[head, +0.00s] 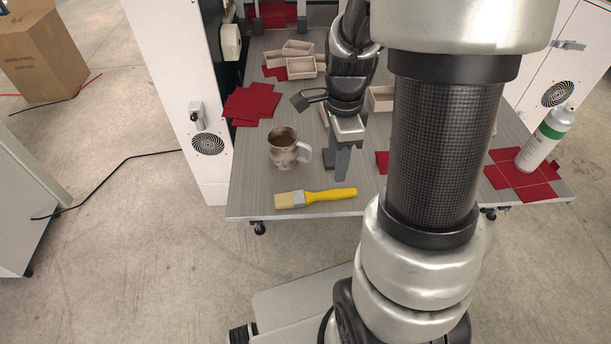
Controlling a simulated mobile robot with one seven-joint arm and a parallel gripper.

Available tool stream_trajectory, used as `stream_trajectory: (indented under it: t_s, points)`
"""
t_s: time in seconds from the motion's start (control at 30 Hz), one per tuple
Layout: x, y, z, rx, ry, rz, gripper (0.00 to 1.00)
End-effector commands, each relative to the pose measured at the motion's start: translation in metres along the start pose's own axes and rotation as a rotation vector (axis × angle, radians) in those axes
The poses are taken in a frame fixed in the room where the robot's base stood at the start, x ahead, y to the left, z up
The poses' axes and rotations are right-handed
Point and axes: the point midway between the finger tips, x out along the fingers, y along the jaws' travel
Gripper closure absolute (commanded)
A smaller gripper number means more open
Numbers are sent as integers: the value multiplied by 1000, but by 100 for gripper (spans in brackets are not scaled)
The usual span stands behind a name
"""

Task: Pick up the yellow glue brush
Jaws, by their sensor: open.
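The yellow glue brush (327,196) lies flat near the front edge of the grey table, with its pale bristles to the left and its yellow handle to the right. My gripper (336,163) points down above the table, behind the brush and to the right of the mug. Its two dark fingers are apart, and I see nothing between them. The gripper is apart from the brush in the picture; its exact height above the table is hard to tell.
A patterned mug (283,149) stands just behind the bristles. Red card blanks (252,103) and small open boxes (301,67) lie farther back. A white and green spray can (545,137) stands on a red blank at the right. My arm hides the table's middle right.

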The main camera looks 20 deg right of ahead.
Motion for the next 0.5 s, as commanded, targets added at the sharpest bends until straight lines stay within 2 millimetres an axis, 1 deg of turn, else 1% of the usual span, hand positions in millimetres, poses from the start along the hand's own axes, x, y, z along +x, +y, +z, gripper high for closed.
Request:
stream_trajectory:
  t_s: [0.03, 0.1, 0.2, 0.3, 0.5]
  points:
    - [14, 1, 0, 1, 0, 6, 59]
    - [28, 2, 0, 1, -1, 7, 59]
    - [45, 1, 0, 0, 0, 3, 59]
    - [55, 0, 0, -2, 0, 1, 59]
    - [68, -1, -1, 1, -1, 2, 59]
